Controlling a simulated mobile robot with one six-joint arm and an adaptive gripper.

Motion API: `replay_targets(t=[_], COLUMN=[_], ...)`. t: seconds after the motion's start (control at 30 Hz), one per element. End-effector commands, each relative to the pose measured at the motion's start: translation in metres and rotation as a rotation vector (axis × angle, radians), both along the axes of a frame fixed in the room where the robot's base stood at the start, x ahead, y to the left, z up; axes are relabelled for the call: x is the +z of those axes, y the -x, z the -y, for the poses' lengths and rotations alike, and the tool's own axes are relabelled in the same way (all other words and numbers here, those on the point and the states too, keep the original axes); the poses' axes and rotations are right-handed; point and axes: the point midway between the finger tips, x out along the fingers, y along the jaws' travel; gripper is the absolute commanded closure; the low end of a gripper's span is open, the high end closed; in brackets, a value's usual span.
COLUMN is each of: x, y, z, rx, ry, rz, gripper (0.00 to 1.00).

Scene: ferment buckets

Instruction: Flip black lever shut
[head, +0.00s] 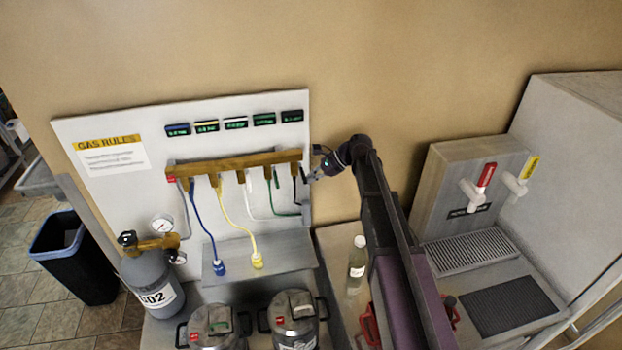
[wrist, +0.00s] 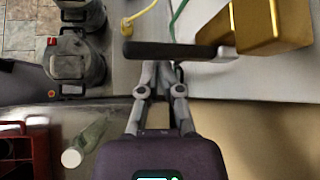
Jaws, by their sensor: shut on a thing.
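The black lever (wrist: 170,50) shows in the wrist view as a dark bar running left from a pale pivot on the brass manifold (wrist: 262,28). My gripper (wrist: 160,70) is at the bar's middle, its fingertips partly hidden behind it, and is shut on the lever. In the head view, the brass manifold (head: 235,165) runs across the white gas panel (head: 120,215). There the black lever (head: 295,188) hangs at the manifold's right end, small and dark. My gripper (head: 312,175) reaches it from the right.
Blue, yellow, white and green hoses hang from the manifold. A grey CO2 cylinder (head: 150,280) stands at left, and metal kegs (head: 293,315) stand below the panel. A clear bottle (head: 357,262) stands beside my arm. A tap unit (head: 470,190) is at right.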

Motion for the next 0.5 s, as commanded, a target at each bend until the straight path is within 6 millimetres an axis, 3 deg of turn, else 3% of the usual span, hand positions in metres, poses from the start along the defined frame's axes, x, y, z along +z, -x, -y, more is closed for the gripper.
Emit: replay_targets(t=[0.03,0.17,0.5], x=[0.009,0.005,-0.019], y=[-0.002,-0.002,-0.002], z=[-0.008,-0.008,-0.006], rx=[0.001,0.001,0.004], ry=[-0.040,-0.039,-0.025], rz=[0.003,0.003,-0.003], gripper=[1.00,1.00,1.00])
